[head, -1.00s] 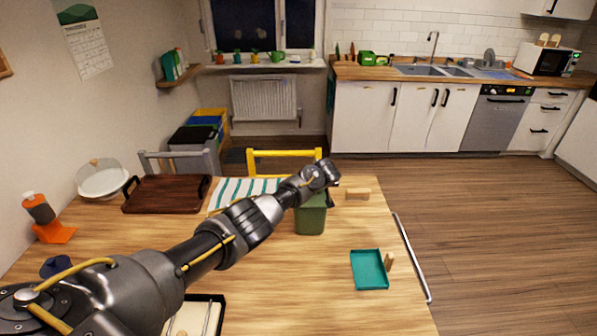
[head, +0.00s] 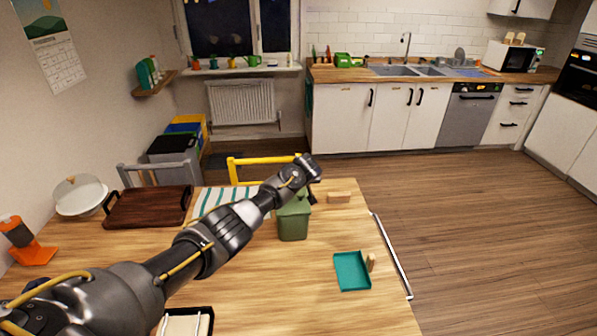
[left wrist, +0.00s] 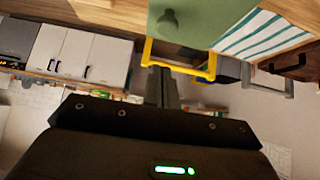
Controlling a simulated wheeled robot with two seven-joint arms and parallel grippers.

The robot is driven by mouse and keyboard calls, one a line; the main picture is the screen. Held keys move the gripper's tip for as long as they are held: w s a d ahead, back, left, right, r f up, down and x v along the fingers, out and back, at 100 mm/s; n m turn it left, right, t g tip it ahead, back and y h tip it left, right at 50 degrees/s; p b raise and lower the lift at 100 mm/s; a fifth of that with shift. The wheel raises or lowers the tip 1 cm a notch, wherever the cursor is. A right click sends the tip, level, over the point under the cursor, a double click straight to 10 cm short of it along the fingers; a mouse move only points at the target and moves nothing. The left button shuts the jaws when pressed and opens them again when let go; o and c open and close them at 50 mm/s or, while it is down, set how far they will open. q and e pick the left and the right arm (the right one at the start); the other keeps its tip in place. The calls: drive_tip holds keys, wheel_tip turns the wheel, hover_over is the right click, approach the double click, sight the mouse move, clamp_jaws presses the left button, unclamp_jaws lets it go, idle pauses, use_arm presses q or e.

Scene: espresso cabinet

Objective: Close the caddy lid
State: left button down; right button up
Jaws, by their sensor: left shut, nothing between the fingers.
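The green caddy (head: 293,225) stands upright on the wooden table, partly behind my left arm in the head view. Its lighter green upper part shows beneath my wrist; the lid's angle is hard to tell there. In the left wrist view a green panel with a darker round knob, seemingly the lid (left wrist: 215,22), fills the upper middle. My left gripper (head: 312,196) is at the caddy's top right, shut and empty. Its dark fingers show in the wrist view (left wrist: 162,85), close to the green panel; contact cannot be told. My right gripper is out of view.
A wooden block (head: 339,197) lies behind the caddy to the right. A teal tray (head: 350,272) lies nearer the right edge. A striped cloth (head: 214,200) and a dark wooden tray (head: 148,207) lie to the left. A yellow chair (head: 262,160) stands behind the table.

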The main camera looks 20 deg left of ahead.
use_arm(q)
drive_tip(key=b+v, duration=0.1)
drive_tip(key=v, duration=0.7)
drive_tip(key=shift+s+b, duration=0.35)
